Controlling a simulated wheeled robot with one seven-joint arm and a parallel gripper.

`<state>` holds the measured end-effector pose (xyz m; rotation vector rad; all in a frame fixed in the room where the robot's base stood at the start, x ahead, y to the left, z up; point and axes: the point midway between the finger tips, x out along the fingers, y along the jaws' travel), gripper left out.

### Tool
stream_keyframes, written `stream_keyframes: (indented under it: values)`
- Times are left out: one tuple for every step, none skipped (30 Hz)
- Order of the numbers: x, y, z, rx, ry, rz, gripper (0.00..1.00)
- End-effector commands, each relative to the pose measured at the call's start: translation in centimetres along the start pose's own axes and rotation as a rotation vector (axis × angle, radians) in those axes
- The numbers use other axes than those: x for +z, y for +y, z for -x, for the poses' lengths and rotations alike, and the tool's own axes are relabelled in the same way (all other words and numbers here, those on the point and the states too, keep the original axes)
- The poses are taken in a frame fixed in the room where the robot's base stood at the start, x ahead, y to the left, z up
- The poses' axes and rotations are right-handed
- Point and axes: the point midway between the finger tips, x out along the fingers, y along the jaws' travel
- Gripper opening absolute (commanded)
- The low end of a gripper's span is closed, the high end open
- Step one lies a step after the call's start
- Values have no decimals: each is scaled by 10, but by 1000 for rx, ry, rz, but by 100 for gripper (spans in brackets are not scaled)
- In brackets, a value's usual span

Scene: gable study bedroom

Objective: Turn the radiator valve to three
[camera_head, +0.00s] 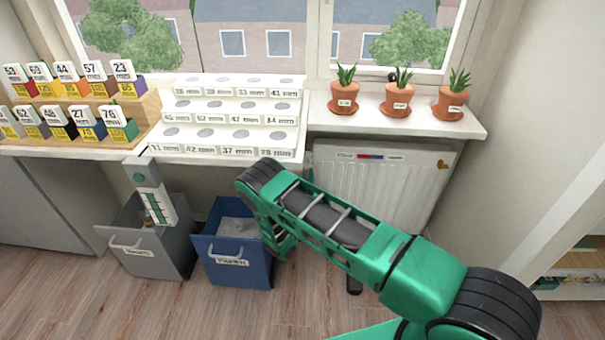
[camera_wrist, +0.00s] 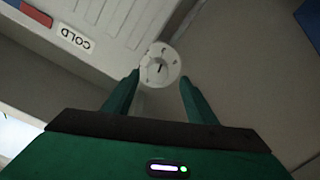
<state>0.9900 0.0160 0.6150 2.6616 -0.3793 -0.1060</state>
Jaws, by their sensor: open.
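The radiator valve (camera_wrist: 160,65) is a round white dial with small dark marks around its face and a short black pointer line at its middle. I cannot read the numbers clearly. My gripper (camera_wrist: 162,80) is open, its two green fingers on either side of the dial's near edge in the wrist view. Whether they touch it I cannot tell. In the head view my arm hides the valve and gripper.
Three potted plants (camera_head: 397,99) stand on the windowsill (camera_head: 440,126) above the radiator. A blue bin (camera_head: 235,270) and a grey bin (camera_head: 165,262) stand on the floor left of it. A white stepped rack (camera_head: 225,135) and small numbered boxes (camera_head: 85,128) are further left.

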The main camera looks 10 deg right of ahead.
Motion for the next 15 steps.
stream_keyframes:
  values:
    - [1, -1, 10, -3, -2, 4, 52]
    - [1, -1, 16, -3, -2, 3, 52]
    - [1, -1, 22, -2, -2, 4, 52]
    - [1, -1, 27, -2, -2, 3, 52]
    - [1, -1, 31, -3, -1, 4, 52]
    - [1, -2, 37, -4, -1, 4, 52]
    - [1, -2, 40, -3, -1, 3, 52]
    - [1, -2, 43, -2, -2, 2, 52]
    - [1, -2, 46, -3, -2, 2, 52]
    - [2, -2, 49, -3, -2, 2, 52]
    - [2, -2, 50, -3, -2, 1, 52]
    - [2, -2, 52, -2, -2, 0, 52]
    - [2, -1, 52, -2, -2, 0, 52]
    - [2, -1, 53, -1, -2, 0, 52]
    - [2, -1, 53, -1, -2, 0, 52]
